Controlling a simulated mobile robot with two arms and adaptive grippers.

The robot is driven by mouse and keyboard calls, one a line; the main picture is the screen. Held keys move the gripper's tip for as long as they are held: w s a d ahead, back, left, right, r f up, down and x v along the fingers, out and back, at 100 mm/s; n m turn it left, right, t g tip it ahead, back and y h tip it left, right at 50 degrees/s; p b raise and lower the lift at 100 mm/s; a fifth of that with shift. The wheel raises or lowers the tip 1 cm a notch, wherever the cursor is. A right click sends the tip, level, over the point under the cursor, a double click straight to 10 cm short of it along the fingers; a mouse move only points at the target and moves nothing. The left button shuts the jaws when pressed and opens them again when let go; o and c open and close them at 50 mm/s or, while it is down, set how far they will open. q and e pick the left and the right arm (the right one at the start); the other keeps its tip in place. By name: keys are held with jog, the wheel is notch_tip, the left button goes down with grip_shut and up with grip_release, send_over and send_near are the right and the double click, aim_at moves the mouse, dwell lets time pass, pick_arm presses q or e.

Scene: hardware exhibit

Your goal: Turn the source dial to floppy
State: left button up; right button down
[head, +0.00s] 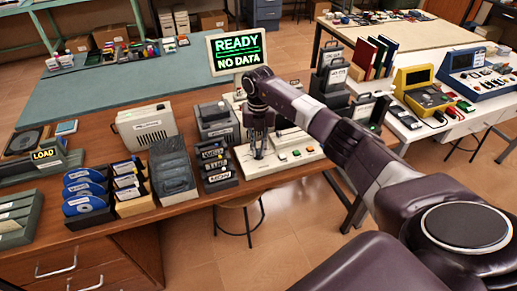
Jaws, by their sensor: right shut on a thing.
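A pale control panel (277,165) lies near the front edge of the wooden table, with several small coloured buttons on its right part. My right arm reaches in from the right, and my right gripper (258,152) points down at the left part of the panel. Its fingers are shut on the source dial, which they mostly hide. The dial's pointer and labels are too small to read. My left gripper is not in view.
Left of the panel stand a small disk rack (216,165), a grey clear-lidded box (172,168) and a beige drive (147,126). Blue discs (84,190) and a "LOAD" sign (45,154) are further left. A stool (239,208) stands below the table's front edge.

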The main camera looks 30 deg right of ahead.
jog(key=n+b, duration=0.2)
jog(key=n, duration=0.2)
jog(key=shift+b, duration=0.3)
jog(key=n+b, duration=0.2)
jog(key=n, duration=0.3)
jog(key=shift+n, duration=0.4)
jog(key=n+b, duration=0.2)
jog(key=n, duration=0.3)
jog(key=shift+r, duration=0.1)
jog(key=shift+n, duration=0.4)
jog(key=shift+w, duration=0.1)
jog(key=c, duration=2)
grip_release()
